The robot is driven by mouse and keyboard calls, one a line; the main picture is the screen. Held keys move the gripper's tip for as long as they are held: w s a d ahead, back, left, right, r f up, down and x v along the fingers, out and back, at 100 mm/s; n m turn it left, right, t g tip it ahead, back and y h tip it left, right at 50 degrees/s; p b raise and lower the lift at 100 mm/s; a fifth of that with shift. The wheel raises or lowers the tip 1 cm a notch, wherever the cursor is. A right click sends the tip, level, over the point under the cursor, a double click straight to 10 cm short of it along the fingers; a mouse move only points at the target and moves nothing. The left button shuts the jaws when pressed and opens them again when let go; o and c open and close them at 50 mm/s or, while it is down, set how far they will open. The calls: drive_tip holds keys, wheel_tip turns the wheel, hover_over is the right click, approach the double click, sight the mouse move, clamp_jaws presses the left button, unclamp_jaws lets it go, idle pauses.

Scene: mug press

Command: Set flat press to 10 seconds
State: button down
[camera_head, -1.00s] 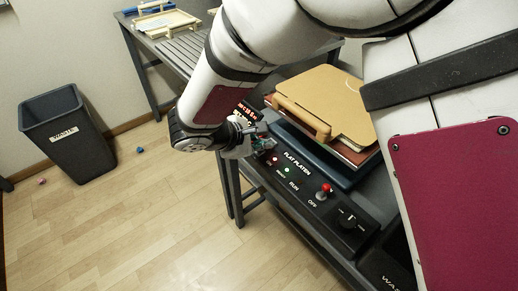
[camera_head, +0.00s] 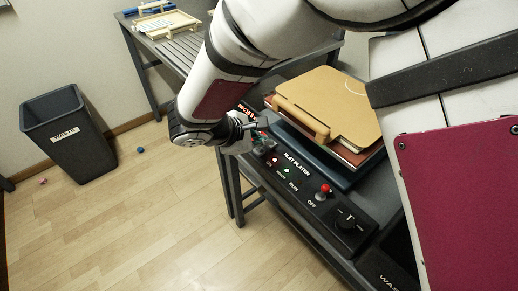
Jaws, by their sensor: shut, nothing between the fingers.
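The flat press (camera_head: 294,157) stands on a dark table, its black front panel labelled "FLAT PLATEN". The panel carries a red light, a lit green light (camera_head: 287,170), a red-tipped toggle lever (camera_head: 324,191) by "OFF", and a dark knob (camera_head: 347,219) at the right. A red digital display (camera_head: 246,108) is mostly hidden behind my gripper, and its digits cannot be read. My gripper (camera_head: 266,143) is shut and empty, its fingertips at the panel's left end by the display. I cannot tell whether they touch it.
Another dark unit (camera_head: 385,266) sits at the lower right. A waste bin (camera_head: 67,140) stands at the left, with small blue and pink bits on the floor. A second table with a wooden frame (camera_head: 167,23) is behind.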

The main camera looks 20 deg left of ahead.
sight(261, 153)
drive_tip(key=shift+r, duration=0.1)
drive_tip(key=shift+r+p, duration=1.55)
drive_tip(key=shift+r, duration=0.9)
drive_tip(key=shift+f, duration=0.1)
